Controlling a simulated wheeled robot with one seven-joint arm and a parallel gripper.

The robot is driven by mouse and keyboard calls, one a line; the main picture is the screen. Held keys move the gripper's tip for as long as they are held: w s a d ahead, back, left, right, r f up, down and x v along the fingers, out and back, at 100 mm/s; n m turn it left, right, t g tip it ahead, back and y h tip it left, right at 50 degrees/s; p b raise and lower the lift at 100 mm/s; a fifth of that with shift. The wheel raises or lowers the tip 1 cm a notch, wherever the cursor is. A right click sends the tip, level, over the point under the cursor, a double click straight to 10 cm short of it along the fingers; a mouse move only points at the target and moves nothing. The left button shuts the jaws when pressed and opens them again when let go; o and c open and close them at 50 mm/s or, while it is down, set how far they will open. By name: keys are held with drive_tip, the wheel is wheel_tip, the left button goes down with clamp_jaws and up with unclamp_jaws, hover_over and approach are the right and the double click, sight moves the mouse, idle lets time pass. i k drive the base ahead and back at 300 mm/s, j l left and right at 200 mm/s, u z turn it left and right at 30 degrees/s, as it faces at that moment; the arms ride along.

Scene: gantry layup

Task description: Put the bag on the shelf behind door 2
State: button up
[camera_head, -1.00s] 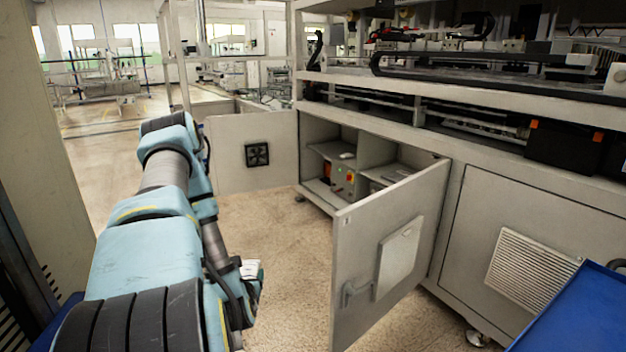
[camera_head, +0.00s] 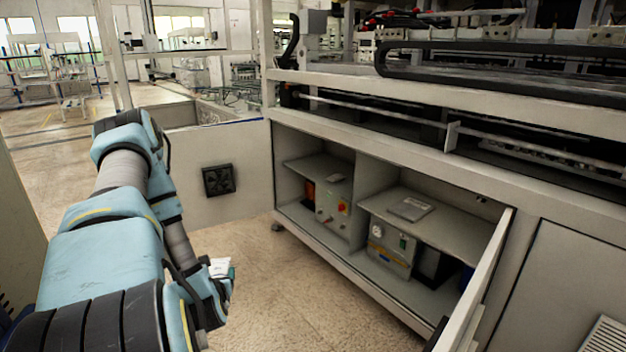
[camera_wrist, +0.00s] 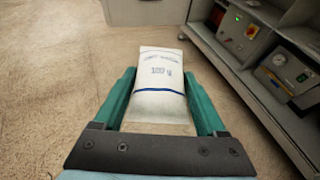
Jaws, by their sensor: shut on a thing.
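My gripper (camera_wrist: 158,78) is shut on a white bag (camera_wrist: 160,101) with a blue stripe and blue print. The bag also shows as a small white patch in the head view (camera_head: 220,267), beside my arm and over the floor. The cabinet stands to the right with its left door (camera_head: 240,145) and right door (camera_head: 487,282) both open. No door number is readable. Inside, a left shelf (camera_head: 302,166) and a right shelf (camera_head: 455,232) sit either side of an upright divider. The bag is outside the cabinet, apart from both shelves.
A flat grey object (camera_head: 410,209) lies on the right shelf, and a small one (camera_head: 337,178) on the left shelf. Control boxes (camera_head: 390,250) stand below. The right door juts out, nearly edge-on. Floor (camera_head: 285,290) before the cabinet is clear.

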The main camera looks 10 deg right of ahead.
sight(452, 244)
drive_tip(key=i+z, duration=0.15)
drive_tip(key=i, duration=0.45)
drive_tip(key=i+j+z, duration=0.15)
drive_tip(key=i, duration=0.45)
drive_tip(key=i+j+z, duration=0.15)
drive_tip(key=i, duration=0.45)
drive_tip(key=i+j+z, duration=0.4)
drive_tip(key=i, duration=0.2)
drive_tip(key=i+j, duration=0.05)
